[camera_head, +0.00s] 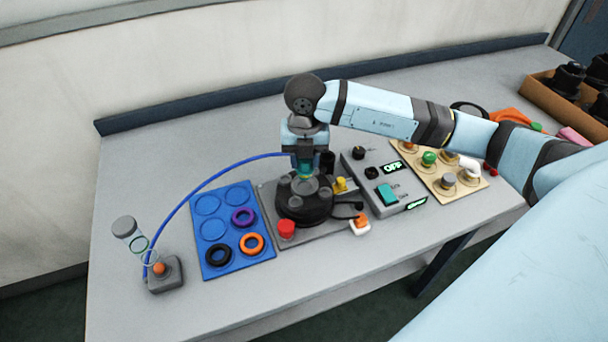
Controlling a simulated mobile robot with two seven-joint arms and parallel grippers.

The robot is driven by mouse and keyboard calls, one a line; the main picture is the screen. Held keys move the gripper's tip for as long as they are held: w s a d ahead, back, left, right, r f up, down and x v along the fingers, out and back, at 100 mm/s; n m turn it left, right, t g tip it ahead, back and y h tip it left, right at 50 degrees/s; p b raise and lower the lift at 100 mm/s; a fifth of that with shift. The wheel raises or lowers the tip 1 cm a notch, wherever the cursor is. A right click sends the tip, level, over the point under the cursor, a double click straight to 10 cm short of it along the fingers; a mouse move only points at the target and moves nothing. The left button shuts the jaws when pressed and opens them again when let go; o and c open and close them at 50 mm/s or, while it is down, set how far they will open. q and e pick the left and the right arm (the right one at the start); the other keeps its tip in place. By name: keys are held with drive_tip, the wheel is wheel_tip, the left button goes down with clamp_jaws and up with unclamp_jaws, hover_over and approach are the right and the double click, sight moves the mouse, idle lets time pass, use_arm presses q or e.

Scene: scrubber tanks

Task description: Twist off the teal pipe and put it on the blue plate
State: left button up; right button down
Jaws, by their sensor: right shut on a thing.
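The teal pipe (305,174) shows as a small teal piece at the top of the round black tank unit (303,209). My right gripper (304,168) points down over this unit and is shut on the teal pipe. The fingers hide most of the pipe, and I cannot tell whether it is still seated. The blue plate (223,213) lies just left of the unit. My left gripper is not in view.
A blue hose (207,183) arches from the unit to a grey base (164,276) with a clear tube. A red knob (286,229) is in front. A switch box (385,178) and valve board (448,158) stand right. The table's left back is clear.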

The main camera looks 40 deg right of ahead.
drive_tip(key=shift+r+p, duration=0.8)
drive_tip(key=shift+r, duration=0.65)
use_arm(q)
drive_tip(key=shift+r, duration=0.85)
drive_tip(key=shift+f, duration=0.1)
